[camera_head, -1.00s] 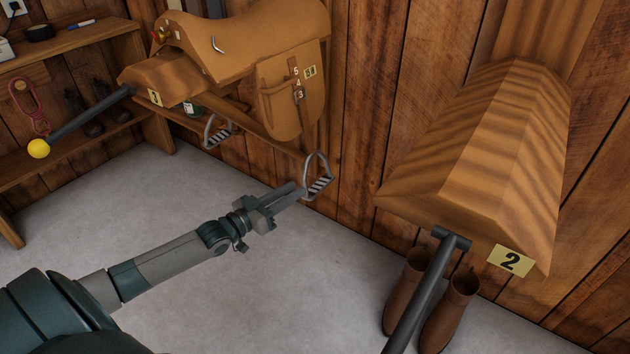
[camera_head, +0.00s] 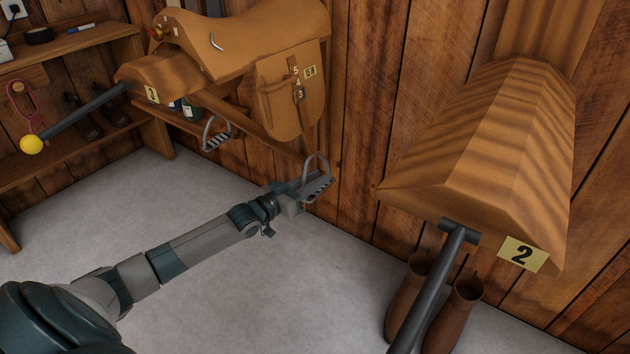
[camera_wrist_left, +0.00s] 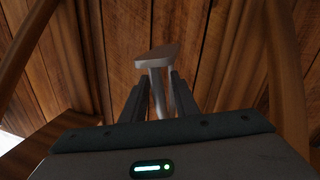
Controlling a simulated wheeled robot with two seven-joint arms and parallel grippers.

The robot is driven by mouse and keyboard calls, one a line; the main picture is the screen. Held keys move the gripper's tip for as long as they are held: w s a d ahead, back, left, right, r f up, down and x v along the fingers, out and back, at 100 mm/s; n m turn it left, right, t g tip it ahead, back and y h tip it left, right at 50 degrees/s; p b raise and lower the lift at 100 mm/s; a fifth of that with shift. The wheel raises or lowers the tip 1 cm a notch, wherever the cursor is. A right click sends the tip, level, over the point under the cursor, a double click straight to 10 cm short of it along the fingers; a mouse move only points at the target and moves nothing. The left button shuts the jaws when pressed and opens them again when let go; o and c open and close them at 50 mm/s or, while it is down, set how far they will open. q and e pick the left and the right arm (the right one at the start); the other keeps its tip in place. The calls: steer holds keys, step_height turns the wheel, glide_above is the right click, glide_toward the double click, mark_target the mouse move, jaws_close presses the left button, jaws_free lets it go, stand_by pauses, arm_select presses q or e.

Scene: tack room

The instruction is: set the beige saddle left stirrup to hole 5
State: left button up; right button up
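The beige saddle (camera_head: 255,45) sits on the wooden rack marked 1. Its flap (camera_head: 292,95) carries a strap with a buckle (camera_head: 298,93) beside hole numbers; 5, 4 and 3 are readable. The near stirrup (camera_head: 317,183), a grey metal loop with a ridged tread, hangs below the flap. My left gripper (camera_head: 304,187) is at this stirrup. In the left wrist view, part of the stirrup (camera_wrist_left: 158,56) shows between and beyond the two fingers (camera_wrist_left: 160,98), which look apart; a firm hold is not visible. The other stirrup (camera_head: 216,134) hangs further left. My right gripper is out of view.
An empty wooden rack (camera_head: 480,130) marked 2 stands at right, with a dark pole (camera_head: 435,285) and brown boots (camera_head: 452,312) below. A yellow-ended pole (camera_head: 32,144) juts from rack 1. Shelves (camera_head: 70,60) stand at left. The grey floor (camera_head: 190,200) is open.

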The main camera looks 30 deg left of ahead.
arm_select(q)
jaws_close()
stand_by(1.4)
